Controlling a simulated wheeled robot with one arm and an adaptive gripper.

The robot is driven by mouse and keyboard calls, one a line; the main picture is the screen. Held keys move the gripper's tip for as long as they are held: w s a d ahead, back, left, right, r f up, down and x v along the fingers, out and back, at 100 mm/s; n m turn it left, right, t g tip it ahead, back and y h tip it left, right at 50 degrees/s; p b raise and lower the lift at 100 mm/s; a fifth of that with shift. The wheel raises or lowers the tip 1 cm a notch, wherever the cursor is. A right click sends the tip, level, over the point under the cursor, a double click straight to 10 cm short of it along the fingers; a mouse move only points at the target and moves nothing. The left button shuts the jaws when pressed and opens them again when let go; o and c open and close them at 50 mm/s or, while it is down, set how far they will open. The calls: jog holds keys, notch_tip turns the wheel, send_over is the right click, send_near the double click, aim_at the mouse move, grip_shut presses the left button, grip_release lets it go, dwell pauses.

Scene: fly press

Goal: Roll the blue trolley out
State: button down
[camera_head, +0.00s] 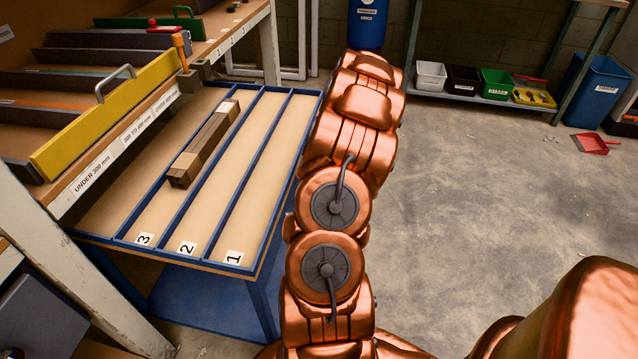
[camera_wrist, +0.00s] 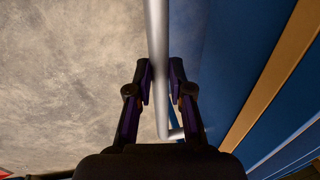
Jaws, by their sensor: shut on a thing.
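The blue trolley (camera_head: 245,190) stands at the left, partly under the rack's shelf. Its wooden top is split by blue strips into lanes labelled 1, 2 and 3. A brown bar (camera_head: 205,145) lies lengthwise in lane 3. In the wrist view, a grey metal handle (camera_wrist: 156,40) runs between the fingers of my gripper (camera_wrist: 160,78), with the trolley's blue side (camera_wrist: 225,60) at right. The gripper is shut on this handle.
Grey concrete floor (camera_head: 480,190) is open to the right. A blue bin (camera_head: 592,88), a red dustpan (camera_head: 592,143) and a low shelf with small boxes stand at the back right.

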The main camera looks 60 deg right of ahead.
jog(key=shift+s, duration=0.2)
jog(key=c, duration=1.1)
grip_release()
jog(key=shift+d, duration=0.1)
jog(key=shift+o, duration=0.2)
notch_tip(320, 180, up, 12)
jog(key=s, duration=0.2)
jog(key=shift+d+f, duration=0.15)
jog(key=shift+d, duration=0.25)
